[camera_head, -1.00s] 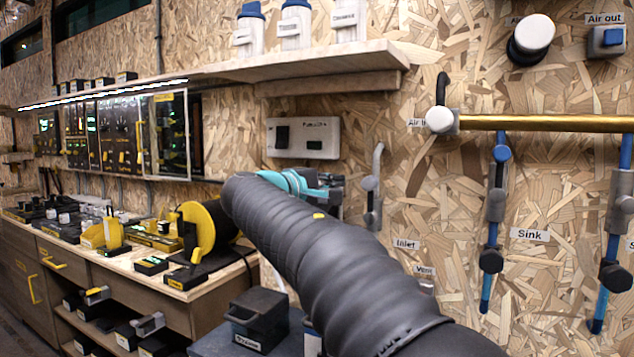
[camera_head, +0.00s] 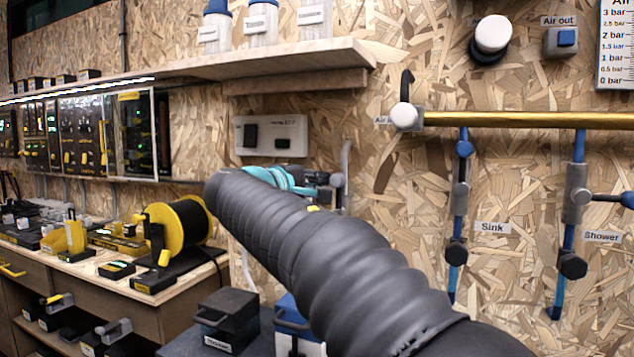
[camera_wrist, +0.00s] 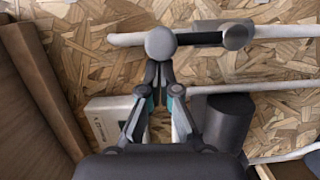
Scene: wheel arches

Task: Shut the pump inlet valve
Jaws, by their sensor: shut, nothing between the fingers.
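My gripper (camera_wrist: 158,76) is shut and empty. In the wrist view its fingertips point at a round grey knob (camera_wrist: 160,42) and overlap its lower edge; I cannot tell whether they touch. A black bar runs from the knob to a grey valve body (camera_wrist: 237,36) on a white pipe (camera_wrist: 285,31). In the head view my gripper (camera_head: 322,183) is mostly hidden behind my dark ribbed arm, with teal parts showing. A grey valve (camera_head: 338,180) on a pale upright pipe is just beyond it. No inlet label is readable now, so I cannot confirm which valve this is.
A white switch box (camera_head: 270,136) is on the wall left of the gripper, under a wooden shelf (camera_head: 300,62). Sink (camera_head: 457,195) and shower (camera_head: 575,200) valves stand to the right. A dark cylinder (camera_wrist: 228,122) and another pipe lie close to the gripper in the wrist view.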

